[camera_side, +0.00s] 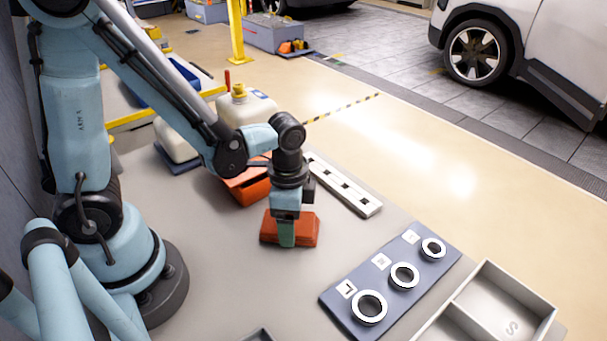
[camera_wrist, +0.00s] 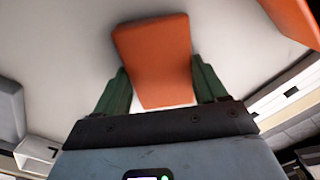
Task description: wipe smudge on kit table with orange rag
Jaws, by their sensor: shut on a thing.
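The orange rag (camera_side: 306,228) looks like a thick folded block and is low over the grey kit table (camera_side: 215,270) in the side view. My gripper (camera_side: 287,236) points down with its green fingers shut on the rag. In the wrist view the rag (camera_wrist: 153,50) sits between the two green fingers of my gripper (camera_wrist: 160,82) and sticks out past them. I cannot tell whether the rag touches the table. No smudge shows in either view; the rag or my arm may hide it.
An orange-red bin (camera_side: 247,188) stands behind my gripper. A white slotted strip (camera_side: 345,187) lies to the right. A blue board with several rings (camera_side: 335,297) and a grey divided tray (camera_side: 483,318) are at front right. Pale jugs (camera_side: 245,108) stand at the back. Bare table lies left of the board.

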